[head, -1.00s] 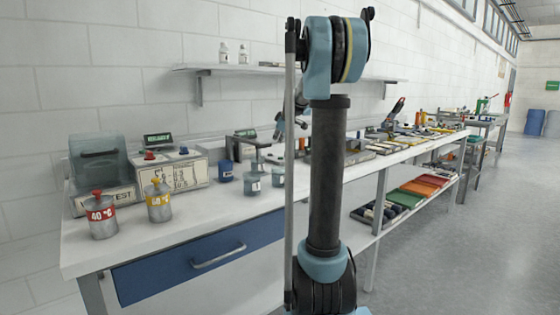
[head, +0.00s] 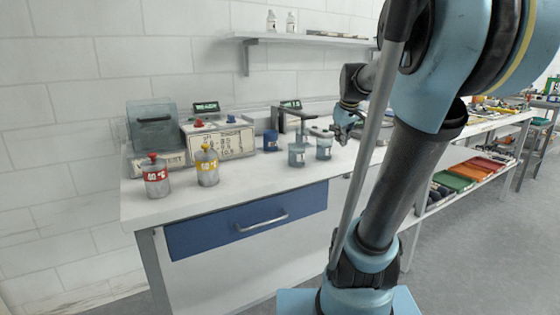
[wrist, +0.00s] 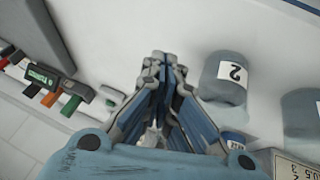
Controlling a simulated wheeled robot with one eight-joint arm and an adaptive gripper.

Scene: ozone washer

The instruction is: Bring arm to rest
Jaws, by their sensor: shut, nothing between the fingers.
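My arm rises in the right half of the head view, leaning right at the top, then folds back down to the bench. My gripper (head: 343,137) is small there, over the bench beside the grey labelled jars, partly behind my arm links. In the wrist view my gripper (wrist: 161,58) has its fingers together at the tips, with nothing between them. A grey cylinder labelled 2 (wrist: 225,78) is just right of the fingers, apart from them. Whether the fingers touch the bench is hard to tell.
The white bench (head: 165,207) holds a red-topped canister (head: 156,177), a yellow-topped canister (head: 207,167), a tester box (head: 222,140), a blue cup (head: 270,141) and a grey jar (head: 297,155). A shelf (head: 285,39) hangs above. Floor (head: 450,270) on the right is clear.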

